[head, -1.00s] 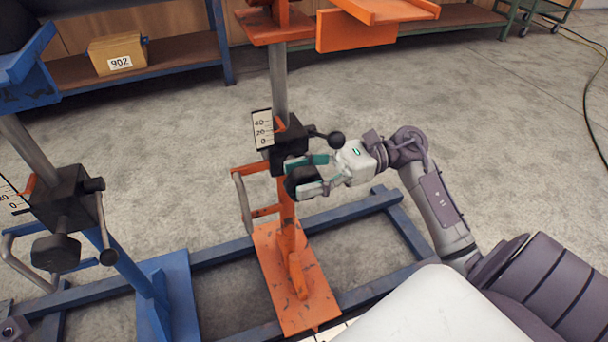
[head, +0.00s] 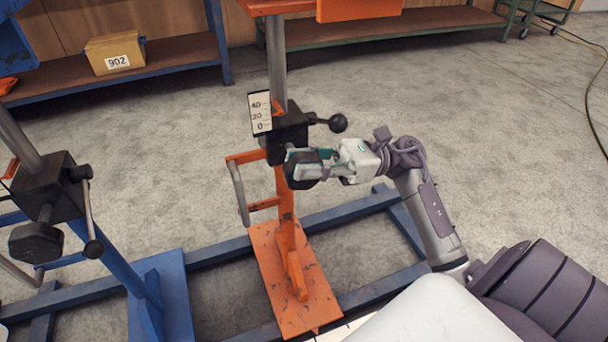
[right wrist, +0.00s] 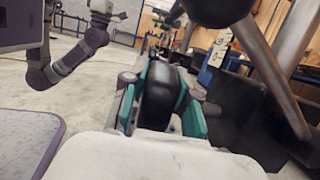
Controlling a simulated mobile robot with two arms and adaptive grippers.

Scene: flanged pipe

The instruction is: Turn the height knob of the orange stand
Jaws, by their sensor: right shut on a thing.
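The orange stand (head: 285,235) stands upright at the middle of the head view. Its black clamp block (head: 291,130) carries a ball-ended lever (head: 337,123) on the right. The black height knob (head: 302,170) sits just below the block and is partly covered by my fingers. My right gripper (head: 312,166) comes in from the right and is shut on this knob. In the right wrist view the dark knob (right wrist: 162,92) is between the two teal-sided fingers. My left gripper is not in view.
A white scale plate (head: 260,113) is on the orange stand, with a bent orange-and-grey handle (head: 240,193) at its left. A blue stand (head: 140,275) with a black block and knob is at the left. Blue floor rails (head: 350,211) run beneath. Open floor lies at the right.

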